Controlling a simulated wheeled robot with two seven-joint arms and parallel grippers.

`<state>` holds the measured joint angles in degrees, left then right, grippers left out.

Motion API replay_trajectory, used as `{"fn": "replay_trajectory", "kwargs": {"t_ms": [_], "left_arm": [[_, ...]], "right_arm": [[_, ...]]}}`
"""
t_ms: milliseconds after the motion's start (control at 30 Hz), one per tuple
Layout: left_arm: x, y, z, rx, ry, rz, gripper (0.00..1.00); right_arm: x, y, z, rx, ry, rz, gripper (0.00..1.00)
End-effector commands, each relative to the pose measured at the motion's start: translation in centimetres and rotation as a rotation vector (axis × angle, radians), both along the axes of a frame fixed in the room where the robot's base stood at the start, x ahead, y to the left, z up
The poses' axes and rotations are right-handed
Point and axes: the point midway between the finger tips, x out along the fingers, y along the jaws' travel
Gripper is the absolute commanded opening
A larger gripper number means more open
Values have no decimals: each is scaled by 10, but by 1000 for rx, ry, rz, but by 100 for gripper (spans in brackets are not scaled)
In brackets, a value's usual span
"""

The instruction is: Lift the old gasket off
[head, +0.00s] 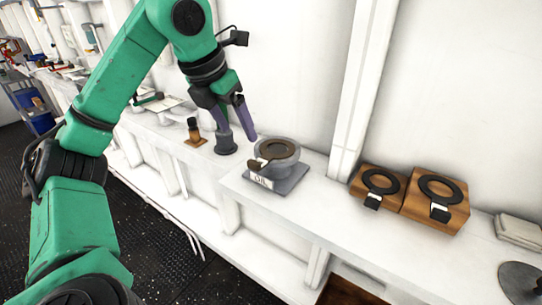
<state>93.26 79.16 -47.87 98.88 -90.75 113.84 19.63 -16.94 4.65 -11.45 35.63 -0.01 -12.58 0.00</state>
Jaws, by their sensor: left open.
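The old gasket (277,149) is a brown ring with a dark tab sticking out at its lower left. It lies on top of a round grey flange (288,166), which stands on a grey base plate (291,183) on the white bench. A white label reading "OIL" is at the front of the base. My left gripper (238,132) is open and empty, with its fingers pointing down. In the picture it is up and to the left of the gasket, apart from it. My right gripper is not in view.
A grey post (224,141) and a small wooden stand (195,141) are left of the flange. White pads (520,231) and a grey disc (522,284) are far right.

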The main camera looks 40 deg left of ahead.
Motion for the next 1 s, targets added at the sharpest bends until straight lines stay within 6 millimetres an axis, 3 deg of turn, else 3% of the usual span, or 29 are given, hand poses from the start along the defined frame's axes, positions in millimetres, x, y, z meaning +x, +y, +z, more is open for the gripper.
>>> {"fn": "replay_trajectory", "kwargs": {"t_ms": [33, 233, 367, 500, 633, 833, 867, 1000], "left_arm": [[5, 1, -16, 2, 5, 1, 78], [24, 0, -57, 0, 3, -4, 78], [31, 0, -69, -1, 0, -5, 78], [45, 5, -88, -2, 2, -5, 78], [53, 4, -110, 0, 0, -7, 78], [54, 4, -114, -1, -3, -7, 78], [54, 4, -114, -1, -3, -7, 74], [54, 4, -113, -1, -3, -7, 20]], "right_arm": [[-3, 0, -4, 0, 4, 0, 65], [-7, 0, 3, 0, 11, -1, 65], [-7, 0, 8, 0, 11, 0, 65], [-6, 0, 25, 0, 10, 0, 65], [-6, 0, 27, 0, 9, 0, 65], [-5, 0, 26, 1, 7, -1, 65], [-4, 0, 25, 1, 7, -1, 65], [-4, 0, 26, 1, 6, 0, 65]]}}
